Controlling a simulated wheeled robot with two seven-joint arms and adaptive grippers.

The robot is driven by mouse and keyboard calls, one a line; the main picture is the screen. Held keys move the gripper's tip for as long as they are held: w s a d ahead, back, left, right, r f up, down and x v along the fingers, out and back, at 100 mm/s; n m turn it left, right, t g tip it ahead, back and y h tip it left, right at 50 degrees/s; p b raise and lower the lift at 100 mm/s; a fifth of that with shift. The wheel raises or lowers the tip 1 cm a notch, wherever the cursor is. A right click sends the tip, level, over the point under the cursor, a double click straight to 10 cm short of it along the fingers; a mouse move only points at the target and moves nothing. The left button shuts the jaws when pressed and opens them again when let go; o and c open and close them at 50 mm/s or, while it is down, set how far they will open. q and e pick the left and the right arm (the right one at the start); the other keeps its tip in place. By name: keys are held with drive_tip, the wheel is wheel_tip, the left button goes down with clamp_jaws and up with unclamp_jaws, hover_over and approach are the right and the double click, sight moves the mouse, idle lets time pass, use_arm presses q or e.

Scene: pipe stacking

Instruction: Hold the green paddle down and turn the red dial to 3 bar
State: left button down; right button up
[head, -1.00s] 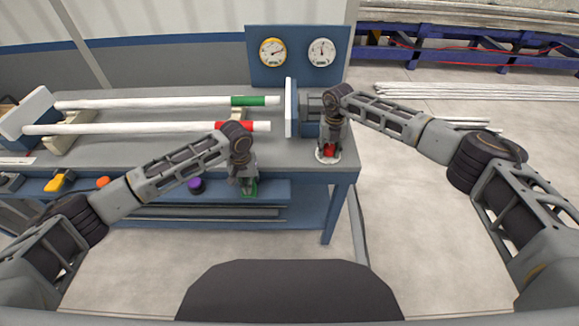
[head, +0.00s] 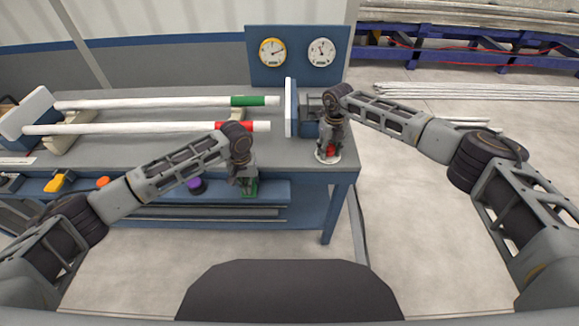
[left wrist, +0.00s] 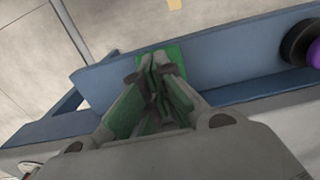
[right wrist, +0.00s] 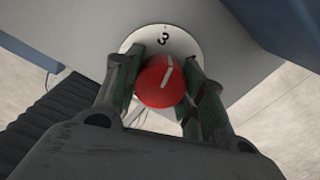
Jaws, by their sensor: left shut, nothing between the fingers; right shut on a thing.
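The green paddle (head: 252,190) is on the bench's front edge; it also shows in the left wrist view (left wrist: 176,52). My left gripper (head: 244,187) is shut and empty, its fingertips over the paddle and seemingly against it. How far the paddle is pressed I cannot tell. The red dial (right wrist: 157,88) sits on a white round plate (right wrist: 183,42) marked 3. My right gripper (right wrist: 160,75) is shut on the dial, a finger on each side. The dial's white mark points up, roughly toward the 3. In the head view, the dial (head: 331,149) is partly hidden by the gripper.
A yellow-rimmed gauge (head: 272,52) and a white gauge (head: 321,52) are on the blue panel behind. Two white pipes, one with a green band (head: 248,101), one with a red band (head: 235,126), lie on the bench. A purple knob (head: 194,186) is left of the paddle.

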sight(329, 147)
use_arm(q)
drive_tip(key=shift+s+a+f, duration=0.1)
drive_tip(key=shift+s+f, duration=0.1)
drive_tip(key=shift+f, duration=0.2)
use_arm(e)
drive_tip(key=shift+r, duration=0.1)
drive_tip(key=shift+n, duration=1.3)
use_arm(q)
drive_tip(key=shift+r, duration=0.45)
drive_tip(key=shift+w+r, duration=0.15)
drive_tip(key=shift+r, duration=1.7)
use_arm(e)
drive_tip(key=o, duration=1)
drive_tip(key=shift+c, duration=0.2)
drive_tip(key=shift+r, duration=3.35)
